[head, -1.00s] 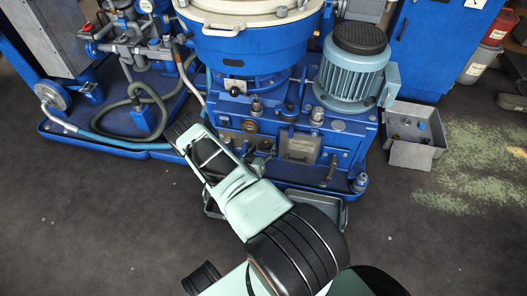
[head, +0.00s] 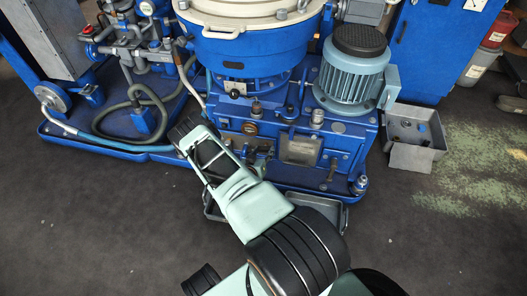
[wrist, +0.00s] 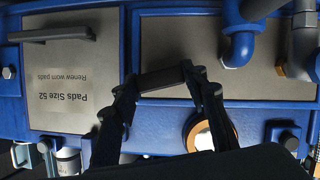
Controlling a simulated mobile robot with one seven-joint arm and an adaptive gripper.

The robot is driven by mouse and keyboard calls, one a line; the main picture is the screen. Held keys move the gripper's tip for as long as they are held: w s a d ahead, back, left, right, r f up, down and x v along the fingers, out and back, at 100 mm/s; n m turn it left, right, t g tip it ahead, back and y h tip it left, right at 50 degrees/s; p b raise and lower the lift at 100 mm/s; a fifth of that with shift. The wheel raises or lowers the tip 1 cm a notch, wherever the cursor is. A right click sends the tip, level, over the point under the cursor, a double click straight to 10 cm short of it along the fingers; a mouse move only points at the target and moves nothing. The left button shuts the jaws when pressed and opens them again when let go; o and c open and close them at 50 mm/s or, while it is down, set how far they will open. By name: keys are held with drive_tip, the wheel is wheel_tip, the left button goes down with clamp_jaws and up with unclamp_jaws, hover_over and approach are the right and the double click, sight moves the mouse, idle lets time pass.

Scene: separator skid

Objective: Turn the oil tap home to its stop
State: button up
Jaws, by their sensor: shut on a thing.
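In the wrist view my gripper (wrist: 162,75) has its two black fingers drawn in on either side of a short dark bar, which I take to be the handle of the oil tap (wrist: 160,79). The bar lies across between the fingertips, in front of a grey plate. The tap's body and its stop cannot be made out.
In the wrist view a grey label plate (wrist: 80,75) is at left, a blue pipe elbow (wrist: 240,42) at upper right, and a brass-ringed glass (wrist: 203,133) close beside the right finger. In the head view a hose (head: 150,115) lies left of my gripper.

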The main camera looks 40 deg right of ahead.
drive_tip(key=shift+m+t+y+p, duration=0.3)
drive_tip(key=shift+m+t+y, duration=0.2)
drive_tip(key=shift+m, duration=0.5)
drive_tip(key=o, duration=1.2)
drive_tip(key=shift+c, duration=0.2)
drive_tip(key=shift+s, duration=0.1)
drive_tip(key=v, duration=0.7)
drive_tip(key=shift+a, duration=0.15)
drive_tip(key=shift+s+r, duration=0.1)
